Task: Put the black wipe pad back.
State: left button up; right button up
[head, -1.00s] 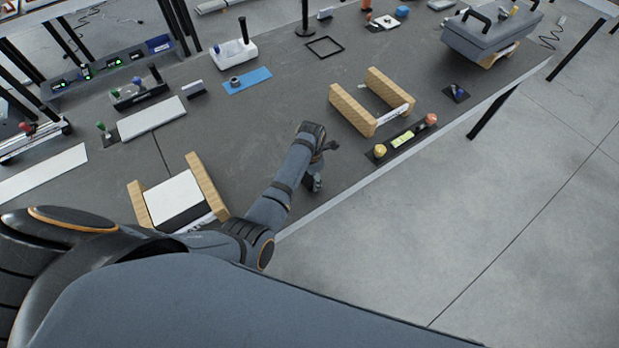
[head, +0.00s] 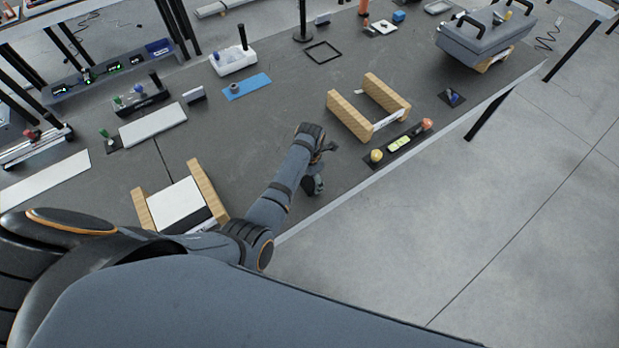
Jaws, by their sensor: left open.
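My left gripper (head: 321,164) is open over the dark table near its front edge, left of a pale wooden cradle. Its fingers are small and dark, and I see nothing clearly held between them. I cannot pick out the black wipe pad with certainty. A small dark block with a white face (head: 194,95) stands on the table at the upper left, away from the gripper. A black square outline (head: 323,52) lies flat at the back middle. My right gripper is not in view.
The wooden cradle (head: 345,113) stands right of my gripper, beside a strip with yellow and orange knobs (head: 400,143). Another cradle (head: 206,188) holds a white-topped thing at the near left. A grey case (head: 485,38) is at the back right. The table behind my gripper is mostly clear.

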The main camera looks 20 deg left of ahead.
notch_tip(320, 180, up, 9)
jog(key=p, duration=0.7)
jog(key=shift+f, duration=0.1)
